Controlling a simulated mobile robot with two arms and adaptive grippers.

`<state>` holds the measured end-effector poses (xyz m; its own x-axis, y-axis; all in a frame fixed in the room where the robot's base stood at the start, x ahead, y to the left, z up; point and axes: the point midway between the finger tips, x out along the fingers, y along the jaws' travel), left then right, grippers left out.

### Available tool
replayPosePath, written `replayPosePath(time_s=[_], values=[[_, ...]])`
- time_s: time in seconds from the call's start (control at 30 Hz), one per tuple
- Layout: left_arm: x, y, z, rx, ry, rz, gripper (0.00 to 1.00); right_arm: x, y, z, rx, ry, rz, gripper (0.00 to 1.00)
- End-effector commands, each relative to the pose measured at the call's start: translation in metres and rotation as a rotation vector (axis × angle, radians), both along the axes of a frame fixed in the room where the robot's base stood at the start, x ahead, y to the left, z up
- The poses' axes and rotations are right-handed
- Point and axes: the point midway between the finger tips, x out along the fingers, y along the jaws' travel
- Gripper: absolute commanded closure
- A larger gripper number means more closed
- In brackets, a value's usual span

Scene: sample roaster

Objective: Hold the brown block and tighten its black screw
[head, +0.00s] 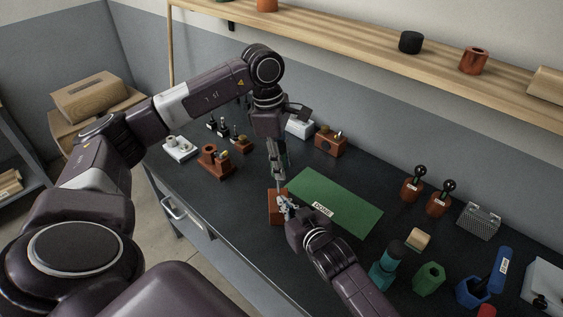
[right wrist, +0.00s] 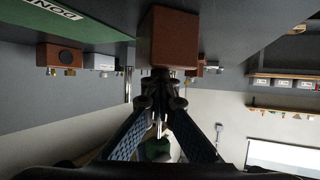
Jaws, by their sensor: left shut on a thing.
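The brown block (head: 276,209) lies on the dark bench at the left end of the green mat. It also shows in the right wrist view (right wrist: 168,38), right at my right fingertips. My left gripper (head: 277,172) is above the block, pointing down, shut on a slim tool whose thin silver shaft (head: 280,183) runs down towards the block. A green part (right wrist: 157,149) shows behind my right fingers. My right gripper (head: 287,205) is at the block's right side; its fingers (right wrist: 161,88) are close together, but their grip is unclear. The black screw is hidden.
The green mat (head: 345,205) with a "DONE" label lies right of the block. Brown holders (head: 215,160) and a white one (head: 180,148) stand behind left. Two brown stands with black knobs (head: 411,188), a teal bottle (head: 386,268) and a green hexagonal piece (head: 428,278) stand to the right.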

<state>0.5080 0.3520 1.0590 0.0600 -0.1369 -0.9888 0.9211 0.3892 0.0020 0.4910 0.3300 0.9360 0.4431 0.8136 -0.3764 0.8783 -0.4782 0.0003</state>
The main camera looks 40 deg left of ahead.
Motion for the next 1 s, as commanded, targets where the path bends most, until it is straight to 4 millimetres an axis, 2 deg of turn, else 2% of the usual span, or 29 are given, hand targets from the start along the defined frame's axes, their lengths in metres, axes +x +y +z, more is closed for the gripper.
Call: replayPosePath(time_s=[0.03, 0.17, 0.8, 1.0], values=[[0.000, 0.000, 0.000, -0.001, -0.001, 0.002, 1.00, 0.000, -0.005, -0.011, -0.020, 0.011, -0.005, 1.00], [0.001, 0.000, 0.000, 0.000, -0.001, 0.096, 1.00, 0.000, -0.005, -0.011, -0.020, 0.011, -0.005, 1.00], [0.005, 0.007, 0.000, -0.003, -0.004, 1.235, 1.00, 0.000, -0.005, -0.011, -0.020, 0.011, -0.005, 1.00], [0.005, 0.010, 0.000, -0.003, -0.004, 1.521, 1.00, 0.000, -0.005, -0.011, -0.020, 0.011, -0.005, 1.00]])
